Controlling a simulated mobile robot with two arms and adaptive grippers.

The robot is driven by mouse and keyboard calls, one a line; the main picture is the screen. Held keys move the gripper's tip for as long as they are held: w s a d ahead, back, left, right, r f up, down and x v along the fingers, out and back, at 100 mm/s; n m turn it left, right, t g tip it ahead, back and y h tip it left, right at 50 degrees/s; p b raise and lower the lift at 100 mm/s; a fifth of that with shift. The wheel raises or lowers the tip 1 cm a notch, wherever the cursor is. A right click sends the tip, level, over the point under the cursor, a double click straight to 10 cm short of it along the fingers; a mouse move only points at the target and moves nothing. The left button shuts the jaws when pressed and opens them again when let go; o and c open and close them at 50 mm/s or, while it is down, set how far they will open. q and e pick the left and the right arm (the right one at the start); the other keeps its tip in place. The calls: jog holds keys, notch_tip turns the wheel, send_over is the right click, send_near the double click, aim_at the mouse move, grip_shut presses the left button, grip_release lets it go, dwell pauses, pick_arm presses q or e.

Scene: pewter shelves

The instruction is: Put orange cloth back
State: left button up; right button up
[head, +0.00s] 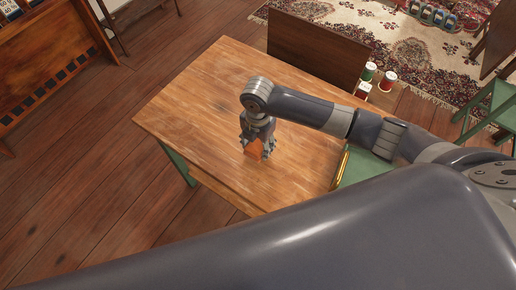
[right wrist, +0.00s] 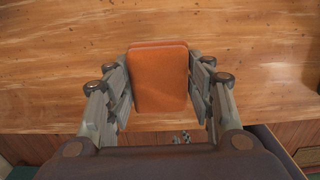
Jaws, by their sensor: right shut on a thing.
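The orange cloth (right wrist: 158,78) is a small folded, rounded block in the right wrist view, between the two fingers of my right gripper (right wrist: 159,88). The fingers touch its left and right sides. In the head view the right gripper (head: 257,146) points down over the wooden table (head: 200,100), and a bit of the orange cloth (head: 254,150) shows beneath it. I cannot tell whether the cloth touches the tabletop. My left gripper is not in view.
Most of the tabletop left of the gripper is bare. Red and green cans (head: 369,71) are beyond the table at the right. A gold-edged object (head: 340,168) lies near the table's right side, partly hidden by my arm.

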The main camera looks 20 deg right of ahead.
aim_at(258, 151)
jog(key=shift+f, duration=1.75)
jog(key=shift+f, duration=0.15)
jog(key=o, duration=0.9)
jog(key=shift+o, duration=0.2)
notch_tip(258, 151, up, 12)
jog(key=shift+r, duration=0.2)
